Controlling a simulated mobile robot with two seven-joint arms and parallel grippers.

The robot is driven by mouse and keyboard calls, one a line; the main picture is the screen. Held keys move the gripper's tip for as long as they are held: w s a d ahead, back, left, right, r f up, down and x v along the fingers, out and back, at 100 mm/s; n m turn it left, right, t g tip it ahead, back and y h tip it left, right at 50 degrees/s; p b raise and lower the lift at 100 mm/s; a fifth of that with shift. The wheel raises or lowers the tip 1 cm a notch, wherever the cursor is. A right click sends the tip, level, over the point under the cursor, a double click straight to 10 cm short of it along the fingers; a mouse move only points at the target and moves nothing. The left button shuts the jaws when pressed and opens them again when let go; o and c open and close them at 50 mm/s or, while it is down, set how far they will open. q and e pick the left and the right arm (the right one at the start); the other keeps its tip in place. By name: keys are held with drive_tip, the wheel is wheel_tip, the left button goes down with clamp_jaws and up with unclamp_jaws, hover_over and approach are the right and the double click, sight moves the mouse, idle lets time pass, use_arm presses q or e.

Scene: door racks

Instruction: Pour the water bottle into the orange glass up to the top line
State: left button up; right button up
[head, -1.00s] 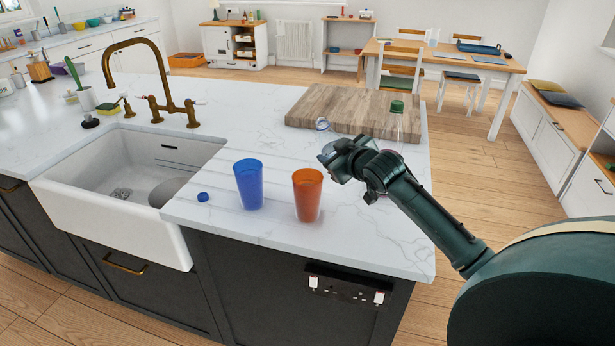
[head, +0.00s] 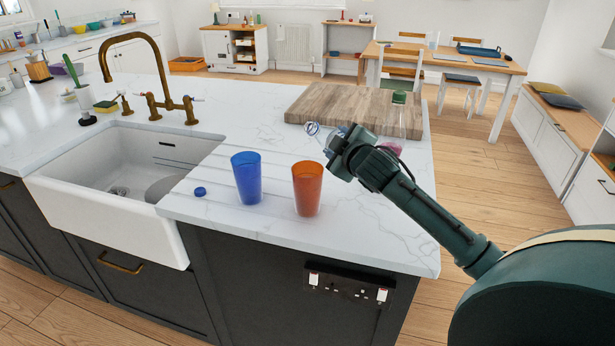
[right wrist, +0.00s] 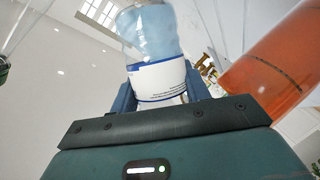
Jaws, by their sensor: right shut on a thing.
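The orange glass (head: 307,192) stands upright on the white marble counter. It also shows in the right wrist view (right wrist: 280,65), with a dark line around it. My right gripper (head: 338,148) is shut on the clear water bottle (right wrist: 150,35), which has a white and blue label. In the head view the gripper hides most of the bottle; its clear upper end (head: 313,129) sticks out to the left, above and behind the orange glass. The bottle looks tilted. No water stream is visible, and the water level cannot be made out. My left gripper is not in view.
A blue glass (head: 247,180) stands just left of the orange one. A small blue cap (head: 200,191) lies further left, near the sink (head: 95,218). A clear green-topped bottle (head: 399,98) stands behind my right arm. A wooden board (head: 350,108) lies at the back of the counter.

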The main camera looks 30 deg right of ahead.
drive_tip(key=shift+r, duration=0.1)
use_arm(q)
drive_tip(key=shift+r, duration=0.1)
use_arm(e)
drive_tip(key=shift+d, duration=0.1)
use_arm(q)
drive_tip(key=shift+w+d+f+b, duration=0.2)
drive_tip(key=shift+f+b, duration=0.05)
drive_tip(key=shift+b, duration=0.4)
use_arm(e)
drive_tip(key=shift+f+n, duration=0.3)
use_arm(q)
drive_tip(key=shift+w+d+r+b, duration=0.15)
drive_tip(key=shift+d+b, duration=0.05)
drive_tip(key=shift+b, duration=0.25)
use_arm(e)
drive_tip(key=shift+d+f, duration=0.1)
drive_tip(key=shift+f, duration=0.15)
use_arm(q)
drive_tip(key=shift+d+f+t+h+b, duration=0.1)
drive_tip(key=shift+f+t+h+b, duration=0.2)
drive_tip(key=shift+b, duration=0.15)
use_arm(e)
drive_tip(key=shift+d+f+n+h, duration=0.1)
drive_tip(key=shift+f+n+h, duration=0.2)
drive_tip(key=shift+h, duration=0.1)
